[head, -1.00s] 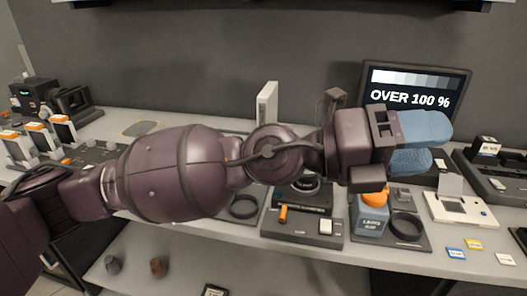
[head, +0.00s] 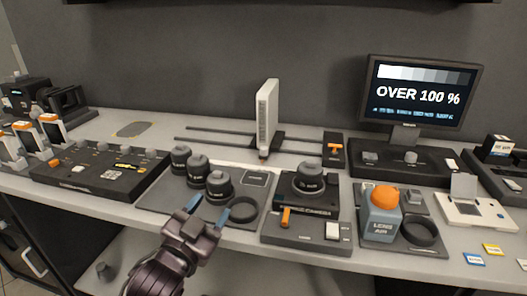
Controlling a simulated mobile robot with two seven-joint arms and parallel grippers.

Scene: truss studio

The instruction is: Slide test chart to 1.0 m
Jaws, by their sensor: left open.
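The test chart is a thin white upright panel (head: 267,112), seen nearly edge-on at the back middle of the bench. It stands on a dark carriage across two thin dark rails (head: 215,141) that run left to right. I cannot read any distance marks along the rails. My left gripper (head: 209,209) is open and empty, its blue fingertips apart, at the bench's front edge. It is in front of the chart and to its left, well away from it. My right gripper is not in view.
Several dark lenses (head: 197,168) stand on a grey mat between my gripper and the chart. A camera (head: 308,187) and an orange-topped lens air bottle (head: 383,212) are to the right. A monitor (head: 418,95) reads "OVER 100 %". A control panel (head: 100,174) lies left.

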